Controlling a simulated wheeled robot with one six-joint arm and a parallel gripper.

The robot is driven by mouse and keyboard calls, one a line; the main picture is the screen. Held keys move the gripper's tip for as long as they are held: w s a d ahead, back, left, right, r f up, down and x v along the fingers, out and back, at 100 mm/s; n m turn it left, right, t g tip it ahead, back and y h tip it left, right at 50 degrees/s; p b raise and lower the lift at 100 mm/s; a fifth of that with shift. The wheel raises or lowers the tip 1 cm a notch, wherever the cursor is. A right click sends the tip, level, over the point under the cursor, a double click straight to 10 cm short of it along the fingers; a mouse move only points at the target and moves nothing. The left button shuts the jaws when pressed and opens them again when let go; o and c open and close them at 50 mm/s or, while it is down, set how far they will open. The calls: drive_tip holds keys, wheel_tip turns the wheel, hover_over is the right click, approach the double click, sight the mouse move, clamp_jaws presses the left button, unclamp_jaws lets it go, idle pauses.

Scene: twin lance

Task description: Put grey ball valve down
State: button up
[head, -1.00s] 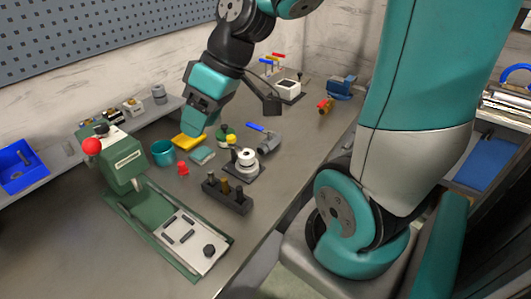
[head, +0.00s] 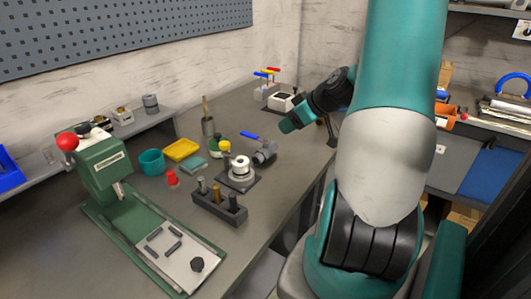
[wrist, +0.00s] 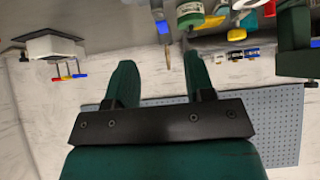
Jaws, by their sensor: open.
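The grey ball valve (head: 265,153) with its blue lever (head: 250,136) rests on the grey workbench, just behind and right of a dark-based fixture with a white ring (head: 240,170). My gripper (head: 287,125) is to the upper right of the valve in the head view, apart from it. In the wrist view my gripper (wrist: 158,64) has its two green fingers spread with nothing between them. A blue piece like the valve's lever (wrist: 163,27) shows at the top of the wrist view; the valve body is not clear there.
A green press (head: 97,165) stands at the left. A teal cup (head: 151,162), yellow tray (head: 182,149), red piece (head: 172,178) and dark peg block (head: 219,208) crowd the middle. A white box (head: 281,103) stands behind. The bench's front right strip is clear.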

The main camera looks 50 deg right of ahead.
approach(265, 141)
drive_tip(key=x, duration=0.3)
drive_tip(key=p+x, duration=0.1)
drive_tip(key=x, duration=0.4)
drive_tip(key=shift+w+d+f+p, duration=0.1)
drive_tip(key=shift+w+p, duration=0.05)
drive_tip(key=shift+p, duration=0.25)
drive_tip(key=shift+c, duration=0.2)
clamp_jaws()
